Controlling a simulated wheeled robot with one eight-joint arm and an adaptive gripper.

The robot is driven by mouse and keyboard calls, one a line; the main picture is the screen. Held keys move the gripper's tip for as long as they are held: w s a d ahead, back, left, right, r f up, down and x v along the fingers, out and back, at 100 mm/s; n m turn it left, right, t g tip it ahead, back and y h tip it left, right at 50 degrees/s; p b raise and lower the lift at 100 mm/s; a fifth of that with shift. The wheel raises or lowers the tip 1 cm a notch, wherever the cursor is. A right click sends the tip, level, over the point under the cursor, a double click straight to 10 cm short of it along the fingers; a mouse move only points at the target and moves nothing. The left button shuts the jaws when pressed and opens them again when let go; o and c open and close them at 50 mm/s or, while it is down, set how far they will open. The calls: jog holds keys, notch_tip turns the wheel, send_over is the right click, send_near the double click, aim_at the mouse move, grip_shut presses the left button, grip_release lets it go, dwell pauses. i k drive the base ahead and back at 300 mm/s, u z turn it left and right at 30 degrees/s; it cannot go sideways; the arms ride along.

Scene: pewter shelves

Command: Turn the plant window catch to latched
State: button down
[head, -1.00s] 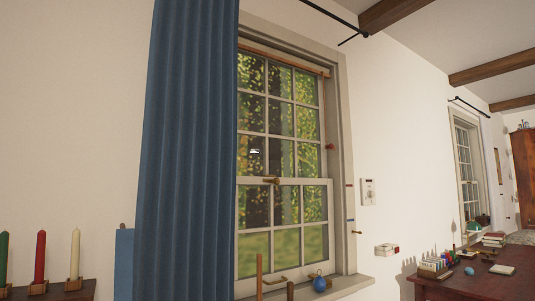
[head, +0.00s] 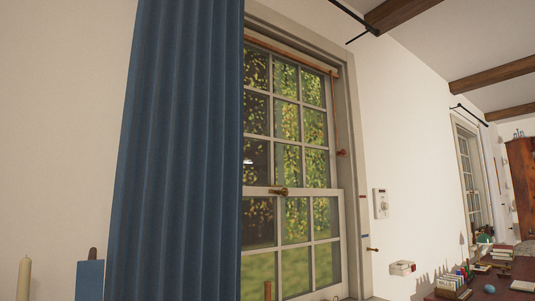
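The window (head: 290,165) is a sash window with a pale frame and many panes, partly covered by the blue curtain on its left. A small brass catch (head: 279,191) sits on the meeting rail where the upper and lower sashes join. It looks like a short knob or lever lying roughly along the rail. It is too small to tell which way it is turned. No plant shows clearly in this view. My gripper is not in view.
A blue curtain (head: 180,150) hangs at the window's left. A white wall plate (head: 381,203) and a small box (head: 402,268) are on the right wall. A desk (head: 480,285) with books and small things stands at the lower right. A candle (head: 24,280) stands lower left.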

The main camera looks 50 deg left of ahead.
aim_at(284, 192)
jog(key=z, duration=0.05)
jog(key=i, duration=1.45)
jog(key=u, duration=3.8)
jog(key=i, duration=1)
